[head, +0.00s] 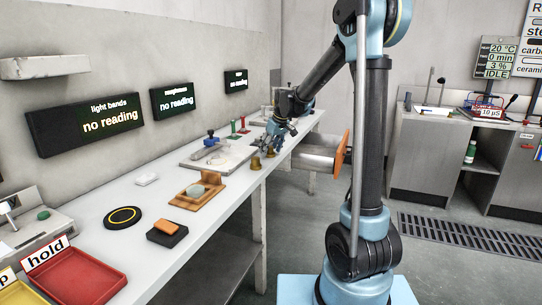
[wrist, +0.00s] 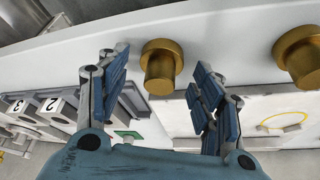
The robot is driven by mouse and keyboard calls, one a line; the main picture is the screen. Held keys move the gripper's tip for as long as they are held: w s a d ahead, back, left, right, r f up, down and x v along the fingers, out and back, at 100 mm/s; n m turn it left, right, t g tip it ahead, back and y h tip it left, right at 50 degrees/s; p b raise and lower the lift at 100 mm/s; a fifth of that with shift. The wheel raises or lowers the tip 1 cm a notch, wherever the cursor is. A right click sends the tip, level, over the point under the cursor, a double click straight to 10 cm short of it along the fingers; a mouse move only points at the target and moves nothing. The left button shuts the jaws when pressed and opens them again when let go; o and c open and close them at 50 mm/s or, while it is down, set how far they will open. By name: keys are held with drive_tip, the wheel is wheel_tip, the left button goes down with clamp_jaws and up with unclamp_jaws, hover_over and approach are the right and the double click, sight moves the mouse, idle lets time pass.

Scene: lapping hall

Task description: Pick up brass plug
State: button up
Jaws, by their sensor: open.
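A brass plug (wrist: 160,66) with a wide round head stands on the white bench, seen in the wrist view between my gripper's two blue-padded fingers. My gripper (wrist: 159,84) is open, with a gap on each side of the plug. A second brass plug (wrist: 300,55) stands to the right, outside the fingers and cut by the picture edge. In the head view, brass plugs show near the bench's front edge (head: 255,162), just below my gripper (head: 276,144). Which of them lies between the fingers is hard to tell there.
The long white bench (head: 150,230) holds a wooden fixture with a pale disc (head: 196,190), an orange-topped block (head: 167,231), a black ring disc (head: 122,217) and a red tray (head: 75,281). A grey plate with a blue-knobbed item (head: 210,140) lies behind the plugs.

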drive_tip(key=shift+f, duration=0.25)
drive_tip(key=shift+c, duration=0.5)
drive_tip(key=c, duration=1.2)
drive_tip(key=shift+c, duration=0.2)
